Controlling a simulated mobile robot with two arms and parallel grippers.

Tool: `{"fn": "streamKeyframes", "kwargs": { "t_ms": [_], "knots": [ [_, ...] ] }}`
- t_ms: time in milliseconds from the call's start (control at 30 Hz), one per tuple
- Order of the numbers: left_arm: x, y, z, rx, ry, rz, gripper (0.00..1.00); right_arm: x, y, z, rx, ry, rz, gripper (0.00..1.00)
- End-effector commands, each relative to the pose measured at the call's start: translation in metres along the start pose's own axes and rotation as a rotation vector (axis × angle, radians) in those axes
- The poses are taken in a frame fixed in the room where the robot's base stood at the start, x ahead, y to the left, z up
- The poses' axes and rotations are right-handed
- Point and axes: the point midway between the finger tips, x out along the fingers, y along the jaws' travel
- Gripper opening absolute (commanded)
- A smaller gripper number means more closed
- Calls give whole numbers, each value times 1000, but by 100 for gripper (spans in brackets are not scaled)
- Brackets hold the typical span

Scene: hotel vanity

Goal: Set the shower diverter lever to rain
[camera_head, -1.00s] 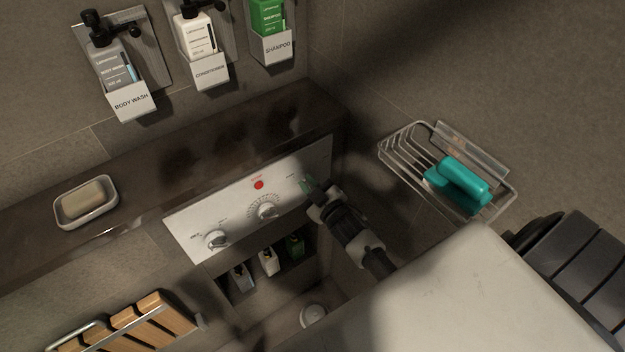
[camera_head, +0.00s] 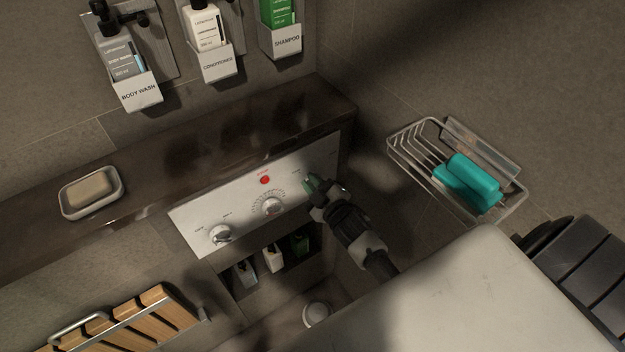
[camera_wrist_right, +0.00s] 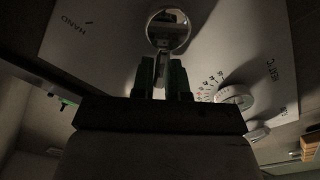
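The white shower control panel (camera_head: 195,232) is on the wall below a dark ledge. My right gripper (camera_head: 313,184) is at its right end and covers the diverter there in the head view. In the right wrist view the diverter's round chrome knob (camera_wrist_right: 168,30) shows, with its lever (camera_wrist_right: 161,68) pointing down between my two dark green fingers (camera_wrist_right: 163,82). The fingers stand close on either side and appear shut on the lever. The word HAND (camera_wrist_right: 76,24) shows left of the diverter; I cannot read a rain label clearly. My left gripper is not in view.
The panel also has a left knob (camera_head: 221,234), a middle dial (camera_head: 272,206) and a red button (camera_head: 265,180). Small bottles (camera_head: 273,258) stand in a niche below. A wire basket (camera_head: 405,148) with a teal item is to the right. A soap dish (camera_head: 67,207) sits on the ledge.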

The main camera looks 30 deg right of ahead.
Motion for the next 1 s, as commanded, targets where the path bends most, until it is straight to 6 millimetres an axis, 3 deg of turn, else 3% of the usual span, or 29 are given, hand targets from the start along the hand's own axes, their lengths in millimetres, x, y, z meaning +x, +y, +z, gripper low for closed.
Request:
{"fn": "streamKeyframes", "kwargs": {
  "t_ms": [33,133,467,567,1000],
  "knots": [
    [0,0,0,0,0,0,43,1,2,-1,-2,2,2,22],
    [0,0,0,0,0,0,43,0,1,0,-1,1,1,38],
    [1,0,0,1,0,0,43,-3,0,1,2,-1,-1,38],
    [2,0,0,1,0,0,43,-13,-1,2,2,-2,-1,38],
    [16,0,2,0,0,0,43,-92,0,1,1,-2,-1,38]
  ]
}}
